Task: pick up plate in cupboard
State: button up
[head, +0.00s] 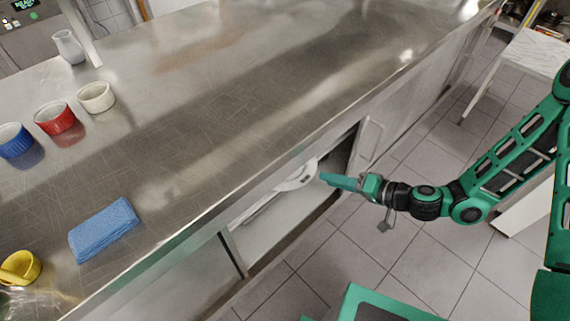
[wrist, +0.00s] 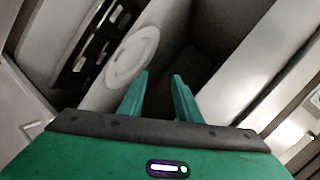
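A white round plate (wrist: 132,56) is inside the open cupboard (head: 262,232) under the steel counter. In the head view part of the plate (head: 298,177) shows beside my fingertips, partly hidden by the counter edge. My gripper (head: 325,178) reaches to the cupboard opening. In the wrist view its two fingers (wrist: 162,82) stand apart with nothing between them, and the plate is just beyond the left finger. I cannot tell whether that finger touches the plate.
The counter (head: 220,110) overhangs the cupboard opening. A cupboard door (head: 370,143) stands beside my gripper. On the counter are a blue cloth (head: 103,229), a yellow cup (head: 20,267), blue (head: 15,141), red (head: 55,118) and white (head: 96,97) ramekins and a white jug (head: 68,47). Tiled floor lies in front.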

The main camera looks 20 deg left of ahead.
jog(key=a+f+m+t, duration=0.3)
jog(key=a+f+m, duration=0.1)
jog(key=m, duration=0.1)
jog(key=m+t+h, duration=0.2)
jog(key=m, duration=0.3)
send_near(301, 184)
jog(key=shift+x, duration=2.95)
jog(key=shift+s+a+r, duration=0.1)
jog(key=shift+s+a, duration=0.05)
jog(key=shift+a, duration=0.1)
jog(key=shift+w+x, duration=0.25)
jog(key=shift+x, duration=2)
jog(key=shift+d, duration=0.1)
jog(key=shift+c, duration=0.7)
grip_shut()
